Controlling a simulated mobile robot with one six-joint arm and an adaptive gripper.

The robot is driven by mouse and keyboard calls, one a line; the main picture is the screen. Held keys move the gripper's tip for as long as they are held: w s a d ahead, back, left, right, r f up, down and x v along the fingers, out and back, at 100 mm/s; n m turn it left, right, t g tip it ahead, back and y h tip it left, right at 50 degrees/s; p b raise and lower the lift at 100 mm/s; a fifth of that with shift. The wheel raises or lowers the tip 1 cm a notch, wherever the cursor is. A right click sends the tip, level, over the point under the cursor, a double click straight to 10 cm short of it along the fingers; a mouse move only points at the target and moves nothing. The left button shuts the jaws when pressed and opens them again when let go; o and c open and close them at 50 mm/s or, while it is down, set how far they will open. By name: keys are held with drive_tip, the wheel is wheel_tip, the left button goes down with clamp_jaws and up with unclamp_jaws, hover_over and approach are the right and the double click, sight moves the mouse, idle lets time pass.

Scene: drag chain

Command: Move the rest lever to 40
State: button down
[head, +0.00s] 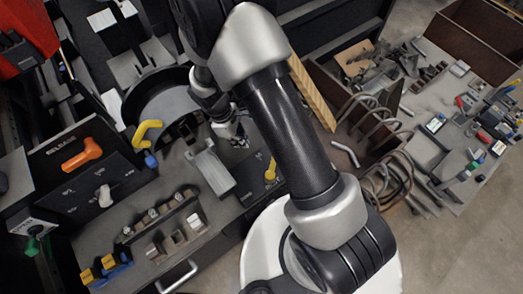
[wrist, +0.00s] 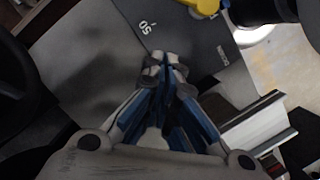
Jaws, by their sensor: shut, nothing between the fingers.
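My gripper (wrist: 165,65) is shut and empty in the wrist view, its tips close together over a dark grey surface. A white marking (wrist: 147,27), which looks like 50 turned over, shows on that surface just beyond the tips. A yellow handle (wrist: 208,5) is cut off at the top edge, apart from my gripper. In the head view my gripper (head: 238,132) is above the machine, partly hidden by my arm. A yellow lever (head: 146,134) is to its left and a yellow part (head: 270,169) to its lower right. I cannot tell which is the rest lever.
A black box at left carries an orange lever (head: 82,154) and a white knob (head: 104,195). A grey metal block (head: 212,170) stands near my gripper. Curved pipes (head: 372,110) and a tool-covered bench (head: 455,130) are at right.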

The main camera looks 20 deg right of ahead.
drive_tip(key=b+x, duration=0.4)
drive_tip(key=x, duration=0.6)
drive_tip(key=shift+s+f, duration=0.1)
drive_tip(key=shift+f, duration=0.2)
drive_tip(key=shift+s+d+r, duration=0.15)
drive_tip(key=shift+s+d, duration=0.1)
drive_tip(key=shift+d, duration=0.35)
drive_tip(key=shift+s+d+r, duration=0.1)
drive_tip(key=shift+s+d, duration=0.2)
drive_tip(key=shift+d, duration=0.3)
drive_tip(key=shift+s+d+r+b, duration=0.1)
drive_tip(key=shift+s+d+b, duration=0.3)
drive_tip(key=shift+d, duration=0.15)
drive_tip(key=shift+s+d+m, duration=0.1)
drive_tip(key=shift+d+m, duration=0.5)
drive_tip(key=shift+d, duration=0.15)
drive_tip(key=shift+a, duration=0.1)
